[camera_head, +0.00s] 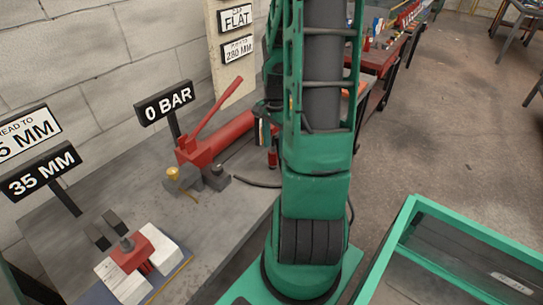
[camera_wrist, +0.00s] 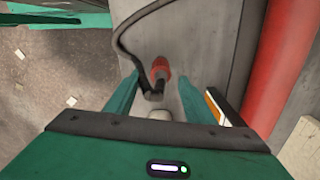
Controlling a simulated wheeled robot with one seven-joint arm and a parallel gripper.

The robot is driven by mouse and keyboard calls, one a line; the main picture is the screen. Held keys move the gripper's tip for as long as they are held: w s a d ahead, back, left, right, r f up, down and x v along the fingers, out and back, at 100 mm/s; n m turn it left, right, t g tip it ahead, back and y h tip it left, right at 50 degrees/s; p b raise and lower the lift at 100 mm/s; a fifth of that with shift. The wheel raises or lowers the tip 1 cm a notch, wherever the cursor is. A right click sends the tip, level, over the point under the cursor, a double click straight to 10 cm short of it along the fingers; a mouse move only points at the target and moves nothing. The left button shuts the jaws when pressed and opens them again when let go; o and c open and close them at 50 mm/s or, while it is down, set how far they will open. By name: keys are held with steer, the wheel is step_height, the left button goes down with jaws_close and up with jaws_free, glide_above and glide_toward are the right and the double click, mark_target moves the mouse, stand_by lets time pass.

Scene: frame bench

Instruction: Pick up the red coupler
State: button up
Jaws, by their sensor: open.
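The red coupler (camera_wrist: 161,68) shows in the wrist view at the end of a black hose (camera_wrist: 127,35) with a black elbow fitting. It lies on or just above the grey bench top; I cannot tell which. My gripper (camera_wrist: 158,77) is open, and its two green fingers appear on either side of the coupler, with gaps at both sides. In the head view the coupler (camera_head: 272,158) is a small red piece beside my arm, below the gripper, which is mostly hidden behind the arm.
A red and white clamp block (camera_head: 133,255) sits front left. A green-framed bin (camera_head: 440,260) is at right.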

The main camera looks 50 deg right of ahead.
mark_target(273, 156)
steer(key=shift+w+a+f, duration=0.1)
steer(key=shift+f, duration=1.25)
steer(key=shift+a+f, duration=0.1)
steer(key=shift+f, duration=1.2)
jaws_close()
